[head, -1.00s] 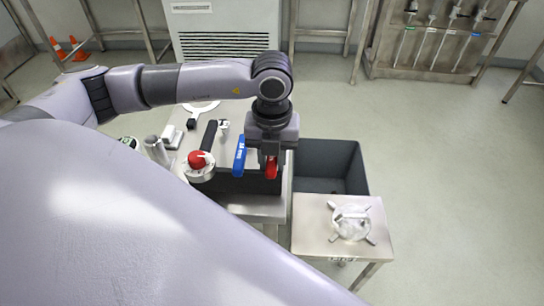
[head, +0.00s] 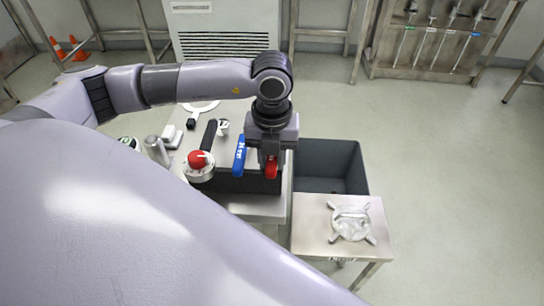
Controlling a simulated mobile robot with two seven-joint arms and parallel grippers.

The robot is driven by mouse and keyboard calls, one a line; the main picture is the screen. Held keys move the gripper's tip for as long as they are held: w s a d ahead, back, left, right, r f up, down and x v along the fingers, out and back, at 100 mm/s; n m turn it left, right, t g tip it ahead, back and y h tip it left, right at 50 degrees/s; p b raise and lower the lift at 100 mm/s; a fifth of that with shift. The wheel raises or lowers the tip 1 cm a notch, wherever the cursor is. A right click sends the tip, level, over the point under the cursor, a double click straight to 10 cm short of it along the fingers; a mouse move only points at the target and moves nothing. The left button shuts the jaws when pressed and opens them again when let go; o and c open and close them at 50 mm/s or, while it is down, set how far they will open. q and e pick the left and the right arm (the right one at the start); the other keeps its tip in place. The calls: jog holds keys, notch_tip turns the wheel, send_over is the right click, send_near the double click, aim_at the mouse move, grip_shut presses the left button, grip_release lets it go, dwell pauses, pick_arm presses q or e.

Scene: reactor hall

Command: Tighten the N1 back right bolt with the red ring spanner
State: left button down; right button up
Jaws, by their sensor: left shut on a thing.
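My left gripper (head: 270,160) points down over the near right part of the bench and is shut on the red ring spanner (head: 271,169). Only a short red part of the spanner shows below the fingers; its ring end cannot be made out. The spanner is at the dark holder (head: 235,185); I cannot tell whether it is still in it or just above. A blue spanner (head: 240,156) stands upright just left of the gripper. No bolt marked N1 can be made out. My right gripper is not in view.
A small metal table (head: 312,238) at the right carries a round metal piece with several lugs (head: 351,223). A grey open bin (head: 345,165) stands behind it. A red-knobbed item (head: 198,160) and a metal cylinder (head: 156,150) are on the bench. The floor at right is clear.

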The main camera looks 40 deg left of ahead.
pick_arm(q)
jog(key=shift+r, duration=0.1)
dwell(0.4)
notch_tip(320, 180, up, 7)
jog(key=p, duration=0.4)
jog(key=shift+p, duration=0.4)
